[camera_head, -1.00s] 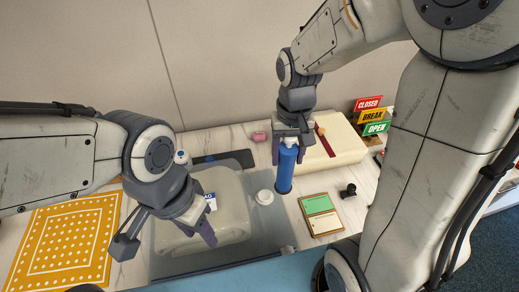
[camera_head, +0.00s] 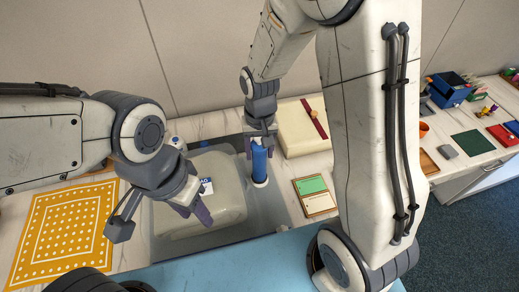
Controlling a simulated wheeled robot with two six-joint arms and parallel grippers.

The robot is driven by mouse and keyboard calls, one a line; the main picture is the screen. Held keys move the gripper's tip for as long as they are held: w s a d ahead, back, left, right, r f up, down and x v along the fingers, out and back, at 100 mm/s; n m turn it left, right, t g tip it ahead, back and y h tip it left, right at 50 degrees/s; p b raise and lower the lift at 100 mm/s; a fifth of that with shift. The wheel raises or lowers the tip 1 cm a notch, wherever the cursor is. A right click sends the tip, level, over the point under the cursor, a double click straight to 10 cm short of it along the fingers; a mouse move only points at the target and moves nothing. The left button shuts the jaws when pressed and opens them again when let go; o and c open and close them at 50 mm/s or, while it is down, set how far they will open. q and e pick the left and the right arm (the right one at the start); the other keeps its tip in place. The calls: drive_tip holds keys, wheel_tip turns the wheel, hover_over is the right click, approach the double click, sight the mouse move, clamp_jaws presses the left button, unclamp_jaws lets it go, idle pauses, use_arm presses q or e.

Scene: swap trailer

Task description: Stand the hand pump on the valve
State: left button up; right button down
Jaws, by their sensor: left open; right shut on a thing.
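The hand pump (camera_head: 260,163) is a blue cylinder, upright, and my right gripper (camera_head: 261,147) is shut on its upper end. Its lower end lines up with the white round valve (camera_head: 260,184), which shows as a pale rim around the pump's foot. I cannot tell whether the pump rests on the valve or hovers just above it. My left gripper (camera_head: 162,220) is open and empty, low over the front of the pale, puffy bag (camera_head: 225,183) left of the pump. The bag bears a blue and white label.
A yellow dotted mat (camera_head: 62,235) lies at the far left. A green and cream card tray (camera_head: 314,194) lies right of the valve. My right arm covers much of the table's right part.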

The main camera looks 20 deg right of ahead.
drive_tip(key=shift+f, duration=0.15)
drive_tip(key=shift+c, duration=1)
unclamp_jaws()
wheel_tip(320, 180, up, 12)
drive_tip(key=s+a+n, duration=0.3)
drive_tip(key=s+n, duration=0.1)
drive_tip(key=s, duration=0.5)
drive_tip(key=s+a+n+y, duration=0.1)
drive_tip(key=s+a+n, duration=0.3)
drive_tip(key=s, duration=0.5)
drive_tip(key=shift+s+a+f+n, duration=0.25)
drive_tip(key=shift+s+n, duration=0.05)
drive_tip(key=shift+n, duration=0.3)
